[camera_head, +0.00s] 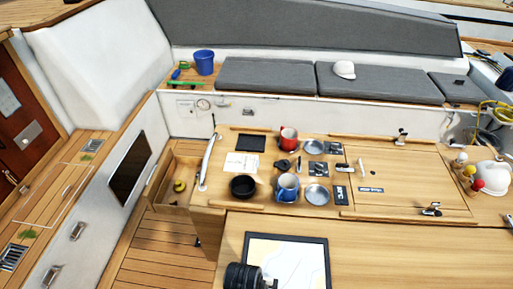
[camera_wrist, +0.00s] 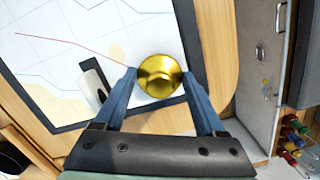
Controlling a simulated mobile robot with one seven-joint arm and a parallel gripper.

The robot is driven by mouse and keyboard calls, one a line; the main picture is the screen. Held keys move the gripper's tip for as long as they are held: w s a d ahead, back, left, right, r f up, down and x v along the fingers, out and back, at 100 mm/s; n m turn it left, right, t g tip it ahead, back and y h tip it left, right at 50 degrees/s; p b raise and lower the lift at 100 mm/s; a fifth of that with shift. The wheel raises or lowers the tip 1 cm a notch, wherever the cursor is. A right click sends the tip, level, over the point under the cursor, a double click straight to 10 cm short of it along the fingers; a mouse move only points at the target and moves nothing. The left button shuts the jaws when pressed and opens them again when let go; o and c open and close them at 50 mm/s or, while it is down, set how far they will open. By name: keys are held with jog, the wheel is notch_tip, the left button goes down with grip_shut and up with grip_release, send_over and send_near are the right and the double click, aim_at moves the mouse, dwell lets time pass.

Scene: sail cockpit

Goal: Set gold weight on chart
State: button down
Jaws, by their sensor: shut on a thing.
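The gold weight (camera_wrist: 158,76) is a round, shiny brass-coloured piece with a knob on top. In the wrist view, my gripper (camera_wrist: 158,82) has its two blue fingers closed on either side of it. The chart (camera_wrist: 60,45) is a pale sheet with thin lines and a dark border, and it lies behind the weight near its edge. I cannot tell whether the weight touches the chart or hangs above it. In the head view, the chart (camera_head: 300,262) lies on the near wooden table, partly covered by my arm. The weight cannot be made out there.
A white and black object (camera_wrist: 95,84) lies on the chart beside my left finger. Farther off, the cockpit table holds a red mug (camera_head: 288,138), a blue mug (camera_head: 288,186) and a black bowl (camera_head: 243,187). The table right of the chart (camera_head: 420,255) is clear.

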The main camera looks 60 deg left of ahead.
grip_release()
jog(key=shift+f, duration=0.1)
notch_tip(320, 180, up, 12)
jog(key=a, duration=0.1)
jog(key=shift+s+a, duration=0.15)
jog(key=shift+s, duration=0.2)
